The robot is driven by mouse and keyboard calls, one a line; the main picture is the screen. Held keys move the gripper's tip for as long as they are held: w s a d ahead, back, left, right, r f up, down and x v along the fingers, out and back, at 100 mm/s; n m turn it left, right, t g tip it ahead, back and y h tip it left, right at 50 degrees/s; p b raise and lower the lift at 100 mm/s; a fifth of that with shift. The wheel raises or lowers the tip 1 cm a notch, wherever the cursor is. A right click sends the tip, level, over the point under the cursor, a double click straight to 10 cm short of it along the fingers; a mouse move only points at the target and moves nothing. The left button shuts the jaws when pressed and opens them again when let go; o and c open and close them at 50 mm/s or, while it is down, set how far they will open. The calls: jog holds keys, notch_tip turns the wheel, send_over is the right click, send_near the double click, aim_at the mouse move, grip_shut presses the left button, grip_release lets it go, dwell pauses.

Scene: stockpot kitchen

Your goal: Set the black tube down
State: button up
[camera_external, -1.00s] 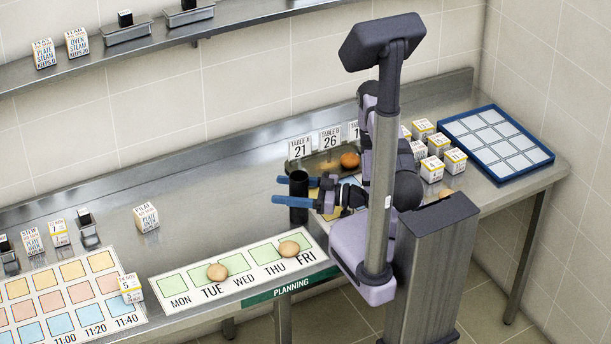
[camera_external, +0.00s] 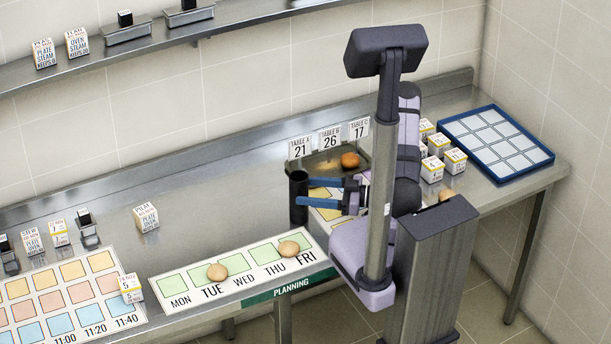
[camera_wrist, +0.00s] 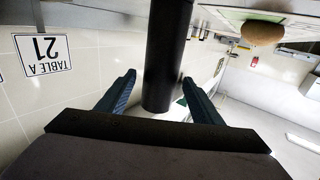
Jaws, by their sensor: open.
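The black tube (camera_external: 298,212) stands upright on the steel counter, left of the tray with the brown ball. My gripper (camera_external: 307,192) is open at the tube's right side, its two blue fingers level and pointing left. In the external view the nearer fingertip overlaps the tube; the farther one ends just right of it. In the wrist view, which looks upside down, the tube (camera_wrist: 166,45) shows between the two fingers with gaps on both sides. Whether a fingertip touches it cannot be told.
A tray (camera_external: 322,169) with a brown ball (camera_external: 349,160) and table cards (camera_external: 330,138) stand behind my gripper. The planning strip (camera_external: 190,300) with two round brown items lies in front. White boxes (camera_external: 455,160) and a blue rack (camera_external: 545,160) are at right.

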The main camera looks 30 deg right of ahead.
jog(key=shift+b+v, duration=0.6)
jog(key=shift+v, duration=1.95)
